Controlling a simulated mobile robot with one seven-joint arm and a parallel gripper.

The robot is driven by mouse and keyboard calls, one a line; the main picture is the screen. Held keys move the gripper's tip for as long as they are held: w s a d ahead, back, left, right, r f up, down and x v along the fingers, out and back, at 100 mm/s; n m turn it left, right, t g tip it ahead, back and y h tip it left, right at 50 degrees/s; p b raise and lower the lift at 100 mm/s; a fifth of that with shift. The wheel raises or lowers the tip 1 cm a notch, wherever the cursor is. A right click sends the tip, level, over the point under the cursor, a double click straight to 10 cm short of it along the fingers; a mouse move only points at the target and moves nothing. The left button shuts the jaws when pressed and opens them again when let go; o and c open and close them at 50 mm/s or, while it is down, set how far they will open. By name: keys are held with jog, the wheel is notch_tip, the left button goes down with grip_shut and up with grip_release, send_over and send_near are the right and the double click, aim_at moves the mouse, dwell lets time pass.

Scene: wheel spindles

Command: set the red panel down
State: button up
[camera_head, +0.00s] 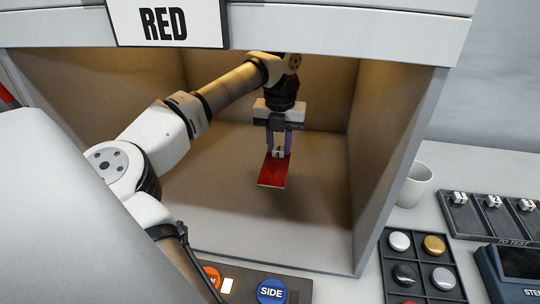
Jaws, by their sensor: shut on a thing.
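The red panel (271,178) is a small flat red plate with a pale front edge, inside the open grey booth (225,195). The panel hangs from this grip, tilted toward the front. I cannot tell whether its lower edge touches the booth floor. The fingers hide part of the panel's far end.
A sign reading RED (165,23) hangs on the booth's top edge. The booth's right wall (395,165) stands close by. Outside are a white cup (415,185), a tray of discs (421,268), a dark rack (490,216) and a button panel (245,284). The booth floor around the panel is clear.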

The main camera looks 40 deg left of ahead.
aim_at(278, 163)
notch_tip(278, 163, down, 6)
jog(key=shift+s+f+p, duration=0.1)
jog(key=shift+p, duration=0.7)
jog(key=shift+f, duration=0.4)
jog(key=shift+f+b, duration=0.2)
jog(key=shift+b, duration=0.1)
jog(key=o, duration=1)
jog(key=shift+r, duration=0.1)
jog(key=shift+r, duration=0.1)
notch_tip(278, 163, up, 12)
jog(key=shift+r+b, duration=0.1)
jog(key=shift+b, duration=0.85)
